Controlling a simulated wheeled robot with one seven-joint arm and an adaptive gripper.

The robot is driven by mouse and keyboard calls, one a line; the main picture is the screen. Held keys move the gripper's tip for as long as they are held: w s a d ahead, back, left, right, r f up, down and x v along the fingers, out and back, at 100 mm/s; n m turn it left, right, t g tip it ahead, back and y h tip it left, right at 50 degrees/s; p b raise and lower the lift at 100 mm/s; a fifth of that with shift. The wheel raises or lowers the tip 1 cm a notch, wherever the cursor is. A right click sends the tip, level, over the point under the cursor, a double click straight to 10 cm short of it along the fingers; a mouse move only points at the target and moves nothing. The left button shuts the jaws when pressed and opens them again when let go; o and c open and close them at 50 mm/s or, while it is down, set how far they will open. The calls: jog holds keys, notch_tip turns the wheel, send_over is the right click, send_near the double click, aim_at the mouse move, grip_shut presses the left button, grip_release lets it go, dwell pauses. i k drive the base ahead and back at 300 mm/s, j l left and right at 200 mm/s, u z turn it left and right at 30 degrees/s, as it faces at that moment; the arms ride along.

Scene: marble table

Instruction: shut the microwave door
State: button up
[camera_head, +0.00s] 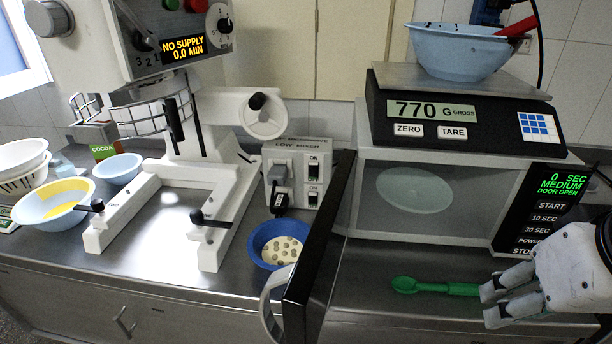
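The microwave (425,225) stands at the right of the counter. Its black door (318,245) is swung wide open on the left side, toward the viewer, and shows nearly edge-on. A pale curved handle (268,305) is on the door's left face. A pale round plate (414,191) shows inside the cavity. The control panel (548,205) reads "DOOR OPEN". My gripper (487,305) is at the lower right, in front of the microwave's right side and apart from the door. Its two pale fingers point left with a gap between them and nothing held.
A scale (460,112) with a blue bowl (462,50) sits on the microwave. A green spoon (435,287) lies on the counter before the cavity. A dark blue bowl (262,240) is just left of the door. A white mixer stand (180,200) is farther left.

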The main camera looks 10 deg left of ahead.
aim_at(305, 300)
jog(key=i+j, duration=0.1)
jog(key=j, duration=1.05)
jog(key=k+j, duration=0.3)
jog(key=k, duration=0.1)
